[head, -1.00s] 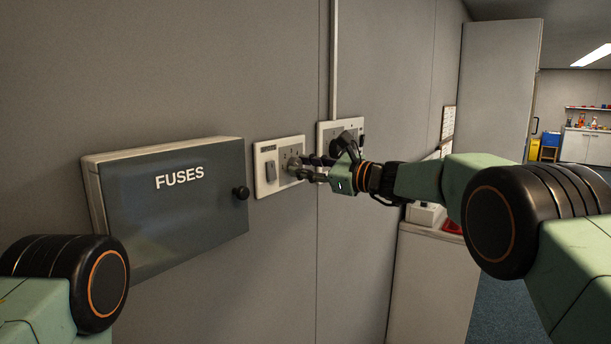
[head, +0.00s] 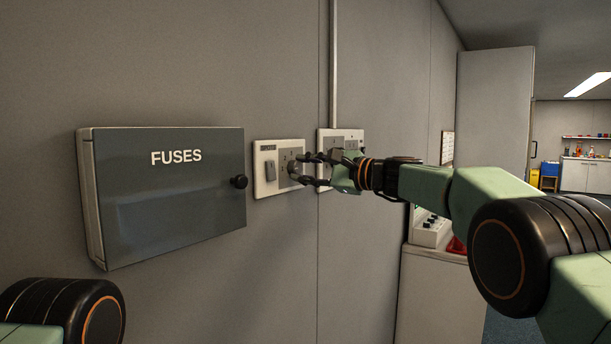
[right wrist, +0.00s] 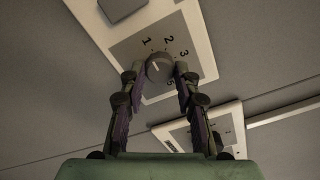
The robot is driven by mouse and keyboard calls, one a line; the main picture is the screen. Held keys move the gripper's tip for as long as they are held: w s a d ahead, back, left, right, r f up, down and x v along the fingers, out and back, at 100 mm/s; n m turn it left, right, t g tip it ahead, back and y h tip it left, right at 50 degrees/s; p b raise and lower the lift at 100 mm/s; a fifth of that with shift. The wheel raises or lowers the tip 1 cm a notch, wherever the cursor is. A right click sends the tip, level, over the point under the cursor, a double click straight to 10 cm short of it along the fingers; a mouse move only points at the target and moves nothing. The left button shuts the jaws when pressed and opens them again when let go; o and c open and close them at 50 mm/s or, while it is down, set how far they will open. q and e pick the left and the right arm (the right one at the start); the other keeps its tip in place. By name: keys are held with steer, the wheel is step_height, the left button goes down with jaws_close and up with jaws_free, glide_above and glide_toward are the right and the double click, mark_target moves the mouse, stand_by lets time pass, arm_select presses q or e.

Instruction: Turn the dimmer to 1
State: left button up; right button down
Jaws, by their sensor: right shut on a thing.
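The dimmer is a dark round knob (right wrist: 158,68) on a grey dial with numbers, set in a white wall plate (head: 266,190). In the right wrist view, my right gripper (right wrist: 158,74) has one finger on each side of the knob and is shut on it. A short pale mark shows on the knob, but I cannot tell exactly which number it points to. The 1, 2, 3 and 5 are legible around it. In the head view, my right gripper (head: 303,169) reaches the knob from the right and partly hides it. My left gripper is not in view.
A grey fuse box (head: 165,200) marked FUSES, with a black knob (head: 239,182), projects from the wall left of the dimmer. A second white plate (head: 325,183) is right of it, partly behind my gripper. A cabinet (head: 440,295) carrying equipment stands farther right.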

steer(key=shift+f, duration=0.2)
stand_by(0.3)
steer(key=c, duration=1)
jaws_free()
steer(key=shift+d, duration=0.1)
steer(key=shift+r, duration=0.1)
steer(key=shift+s+d+r, duration=0.1)
steer(key=shift+s+d, duration=0.2)
steer(key=shift+d, duration=0.25)
steer(key=v, duration=1)
steer(key=shift+s+d, duration=0.2)
steer(key=shift+s, duration=0.05)
